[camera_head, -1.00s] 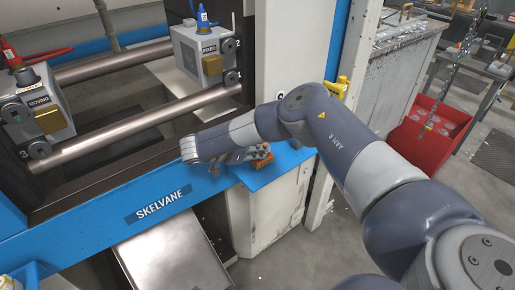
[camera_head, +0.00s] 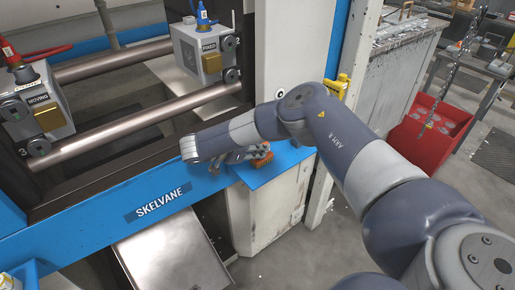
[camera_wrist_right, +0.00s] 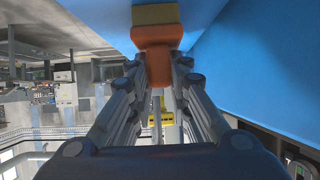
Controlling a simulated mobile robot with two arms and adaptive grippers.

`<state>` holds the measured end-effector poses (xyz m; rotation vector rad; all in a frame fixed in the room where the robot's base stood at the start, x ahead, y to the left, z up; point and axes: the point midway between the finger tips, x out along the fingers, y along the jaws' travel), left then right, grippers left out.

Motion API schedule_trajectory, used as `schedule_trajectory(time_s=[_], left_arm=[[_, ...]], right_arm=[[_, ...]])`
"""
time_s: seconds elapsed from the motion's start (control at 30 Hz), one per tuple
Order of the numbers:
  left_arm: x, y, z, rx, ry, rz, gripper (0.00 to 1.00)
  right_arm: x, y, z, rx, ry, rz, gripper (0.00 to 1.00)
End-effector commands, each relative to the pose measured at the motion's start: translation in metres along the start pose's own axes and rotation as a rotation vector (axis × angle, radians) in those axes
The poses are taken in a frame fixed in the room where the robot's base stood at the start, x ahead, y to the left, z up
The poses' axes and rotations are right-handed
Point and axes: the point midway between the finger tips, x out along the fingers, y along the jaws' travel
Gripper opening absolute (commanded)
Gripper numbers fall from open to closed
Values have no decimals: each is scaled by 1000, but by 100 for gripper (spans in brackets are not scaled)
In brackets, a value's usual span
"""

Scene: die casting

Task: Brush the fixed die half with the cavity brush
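The fixed die half (camera_head: 203,50) is a grey block marked FIXED, with a brass-coloured insert and a blue fitting on top, at the upper middle of the head view. The cavity brush (camera_head: 263,161) is at the small blue shelf; the wrist view shows its orange handle (camera_wrist_right: 157,42) and a yellowish part beyond it. My right gripper (camera_head: 254,153) is at the brush, to the lower right of the die half and apart from it. In the wrist view my right fingers (camera_wrist_right: 158,78) close on both sides of the handle. My left gripper is not in view.
The moving die half (camera_head: 38,103) stands at the left. Steel tie bars (camera_head: 130,122) run between the halves. The blue machine rail (camera_head: 110,215) crosses in front, and the blue shelf (camera_head: 285,168) adjoins it. A red bin (camera_head: 430,135) stands at the right.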

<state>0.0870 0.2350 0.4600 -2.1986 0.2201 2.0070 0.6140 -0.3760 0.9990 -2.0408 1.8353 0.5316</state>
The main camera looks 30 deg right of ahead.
Motion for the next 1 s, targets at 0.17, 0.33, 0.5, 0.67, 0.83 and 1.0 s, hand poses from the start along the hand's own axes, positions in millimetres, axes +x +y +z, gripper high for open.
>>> schedule_trajectory(time_s=[0.17,0.33,0.5,0.67,0.83,1.0], left_arm=[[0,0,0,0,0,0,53],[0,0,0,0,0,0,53],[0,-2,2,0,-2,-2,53],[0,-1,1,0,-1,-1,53],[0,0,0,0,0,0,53],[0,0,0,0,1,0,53]], right_arm=[[0,0,0,0,1,0,41],[0,0,0,0,0,0,41],[-4,0,0,-1,0,-1,41],[-26,-1,0,-1,-1,-5,41],[-63,-1,0,-1,0,-5,41],[-96,-1,0,0,0,-3,41]])
